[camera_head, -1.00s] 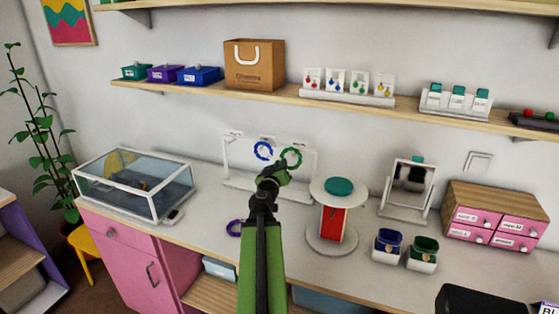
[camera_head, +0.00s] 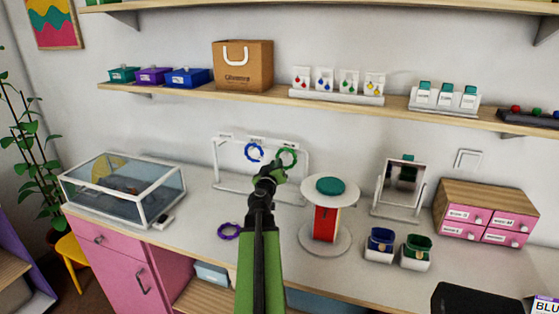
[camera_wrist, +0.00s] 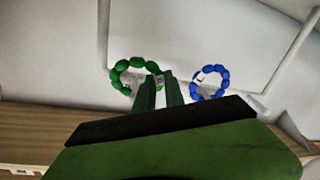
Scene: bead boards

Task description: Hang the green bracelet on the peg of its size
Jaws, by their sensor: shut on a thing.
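The green bracelet (camera_head: 287,158) is a beaded ring, held upright in front of the white rack (camera_head: 216,163). It also shows in the wrist view (camera_wrist: 135,66). My gripper (camera_head: 277,169) is shut on its edge; in the wrist view the fingers (camera_wrist: 158,82) meet the ring's lower right side. The blue bracelet (camera_head: 254,152) hangs on the rack, left of the green one, and appears on the right in the wrist view (camera_wrist: 210,82). Small labels run along the rack's top bar, too small to read. I cannot tell whether a peg lies inside the green ring.
A purple bracelet (camera_head: 229,231) lies on the counter left of my arm. A glass case (camera_head: 122,187) stands at the left. A shelf (camera_head: 190,92) runs above.

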